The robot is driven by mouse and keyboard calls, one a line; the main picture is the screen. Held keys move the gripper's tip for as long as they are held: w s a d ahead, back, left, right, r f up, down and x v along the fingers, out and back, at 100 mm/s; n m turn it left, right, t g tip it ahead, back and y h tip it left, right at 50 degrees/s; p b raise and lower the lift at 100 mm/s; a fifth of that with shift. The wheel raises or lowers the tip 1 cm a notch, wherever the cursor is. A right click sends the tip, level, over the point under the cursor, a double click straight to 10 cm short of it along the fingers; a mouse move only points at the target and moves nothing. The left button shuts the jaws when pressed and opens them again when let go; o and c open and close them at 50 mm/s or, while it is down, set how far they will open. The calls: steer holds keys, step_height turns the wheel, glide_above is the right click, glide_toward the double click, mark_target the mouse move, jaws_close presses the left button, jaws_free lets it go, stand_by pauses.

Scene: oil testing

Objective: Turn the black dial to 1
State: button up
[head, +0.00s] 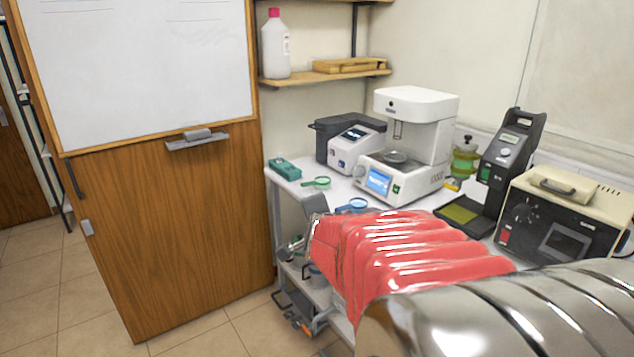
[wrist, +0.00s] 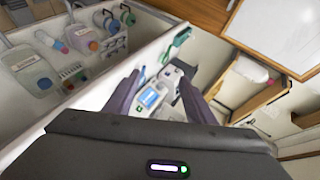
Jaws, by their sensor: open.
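The black dial (head: 523,213) is on the dark front of a beige-topped instrument (head: 576,200) at the far right of the bench in the head view. Its markings are too small to read. The dial is not visible in the wrist view. My gripper (wrist: 160,97) is open in the wrist view, with its two dark fingers spread and nothing held between them. The white machine with a blue screen shows beyond the fingers. In the head view my red-sleeved arm largely hides the gripper, which is well left of the dial and apart from it.
A white tester (head: 420,140), a grey printer-like device (head: 348,140) and a tall black meter (head: 510,155) stand on the bench. Magnifiers (head: 316,182) lie near its left edge. A shelf (head: 325,77) holds a bottle. Bottles (wrist: 32,72) show in the wrist view.

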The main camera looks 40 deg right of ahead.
steer(key=s+d+m+g+h, duration=0.1)
steer(key=s+d+m+h, duration=0.2)
steer(key=d+m, duration=0.55)
steer(key=m+g+h, duration=0.7)
steer(key=m+g, duration=0.5)
steer(key=m, duration=0.2)
glide_toward(517, 214)
steer(key=a, duration=0.5)
steer(key=shift+w+f, duration=0.25)
steer(key=shift+w, duration=0.05)
steer(key=d, duration=0.4)
steer(key=s+d, duration=0.1)
steer(key=d, duration=0.4)
steer(key=s+d, duration=0.1)
steer(key=d, duration=0.3)
steer(key=shift+d, duration=0.3)
steer(key=shift+c, duration=0.6)
